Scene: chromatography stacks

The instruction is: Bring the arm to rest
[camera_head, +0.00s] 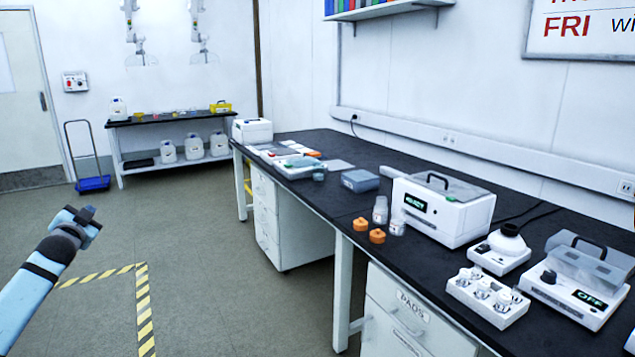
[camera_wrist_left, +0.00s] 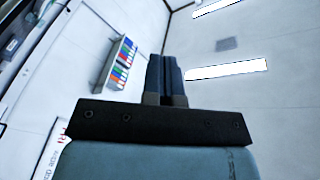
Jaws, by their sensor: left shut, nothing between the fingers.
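My left arm comes in from the lower left of the head view, with its dark left gripper (camera_head: 88,212) raised over the open floor, well away from the bench. In the left wrist view the two fingers of the left gripper (camera_wrist_left: 164,75) lie together, shut with nothing between them. Behind them that view shows the ceiling and upper wall, so the gripper points upward. My right gripper is not in view.
A black-topped bench (camera_head: 335,209) runs along the right, carrying a white device (camera_head: 440,212), orange caps (camera_head: 377,236), a vial rack (camera_head: 487,297) and a device reading OFF (camera_head: 565,300). Yellow-black tape (camera_head: 144,310) marks the floor. A blue trolley (camera_head: 93,184) stands far left. Floor around the gripper is clear.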

